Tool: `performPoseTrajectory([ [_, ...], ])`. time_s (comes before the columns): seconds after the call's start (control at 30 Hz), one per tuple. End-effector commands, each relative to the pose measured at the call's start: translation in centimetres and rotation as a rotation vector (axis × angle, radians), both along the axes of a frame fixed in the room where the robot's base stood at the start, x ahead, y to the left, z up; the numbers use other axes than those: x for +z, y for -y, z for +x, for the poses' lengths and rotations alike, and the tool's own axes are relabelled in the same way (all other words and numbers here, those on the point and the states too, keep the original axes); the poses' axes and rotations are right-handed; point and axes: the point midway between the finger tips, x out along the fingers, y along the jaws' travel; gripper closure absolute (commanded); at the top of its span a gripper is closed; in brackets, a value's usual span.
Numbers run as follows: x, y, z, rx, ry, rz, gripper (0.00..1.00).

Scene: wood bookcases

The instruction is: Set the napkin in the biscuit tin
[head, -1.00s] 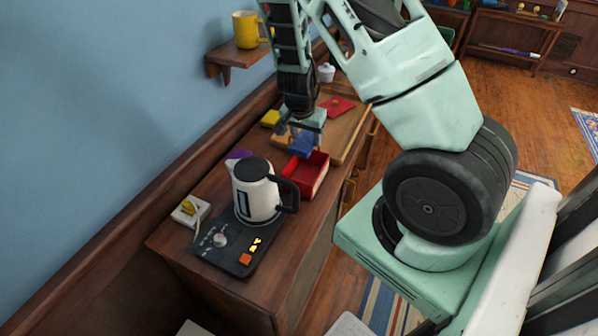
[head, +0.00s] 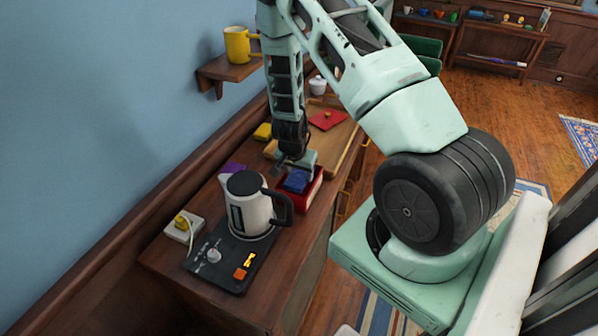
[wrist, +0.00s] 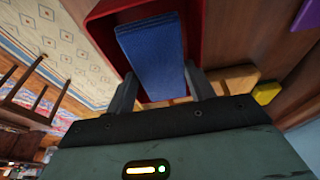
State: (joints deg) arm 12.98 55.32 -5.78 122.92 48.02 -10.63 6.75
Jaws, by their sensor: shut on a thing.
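The napkin is a folded blue cloth (wrist: 152,50), seen between my two fingers in the wrist view. It also shows as a blue patch (head: 296,181) below my gripper in the head view. My gripper (wrist: 165,92) is shut on the napkin. The biscuit tin is a red open box (head: 313,190) on the wooden counter, just right of the kettle. The napkin is at the tin's opening, and the tin's red wall (wrist: 97,12) surrounds it in the wrist view. I cannot tell whether the napkin touches the tin's floor.
A white kettle (head: 248,212) with a black handle stands close left of the tin on a dark hot plate (head: 222,262). A wooden board (head: 343,137) with a red cloth (head: 328,120) lies behind. A yellow mug (head: 237,45) stands on the wall shelf (head: 222,72).

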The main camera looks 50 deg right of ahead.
Motion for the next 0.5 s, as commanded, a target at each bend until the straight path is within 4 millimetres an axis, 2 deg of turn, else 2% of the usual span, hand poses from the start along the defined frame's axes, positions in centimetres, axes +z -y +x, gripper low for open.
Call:
performPoseTrajectory([
  [0.47,-1.16,0.00,-0.01,0.000,0.000,0.000,0.72],
  [0.5,-1.15,0.00,-0.01,0.000,0.000,0.000,0.41],
])
